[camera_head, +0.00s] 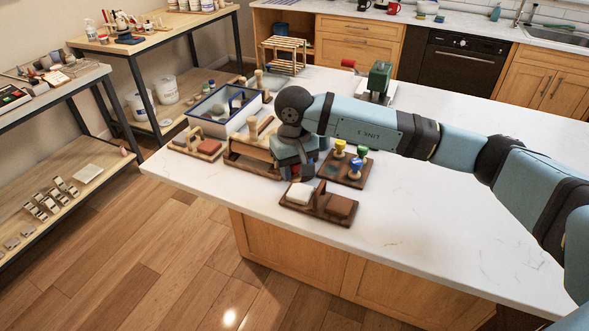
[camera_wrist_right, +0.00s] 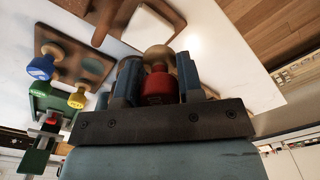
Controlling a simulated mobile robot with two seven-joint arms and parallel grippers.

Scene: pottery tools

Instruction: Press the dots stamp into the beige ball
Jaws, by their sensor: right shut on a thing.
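My right gripper (camera_head: 298,171) is shut on a red stamp (camera_wrist_right: 158,86) with a round wooden end, seen between the fingers in the right wrist view. No dots pattern can be made out on it. A beige clay lump (camera_head: 299,192), flattish rather than ball-like, lies in the left part of a divided wooden tray (camera_head: 318,212). It shows as a pale slab in the right wrist view (camera_wrist_right: 150,28), beyond the stamp and apart from it. My left gripper is not in view.
A wooden rack (camera_head: 330,179) with yellow (camera_head: 340,146), green (camera_head: 362,151) and blue (camera_head: 356,165) stamps stands right of the gripper. A red-brown clay lump (camera_head: 341,205) shares the tray. A blue-rimmed box (camera_head: 197,106) is behind left. The counter's right side is clear.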

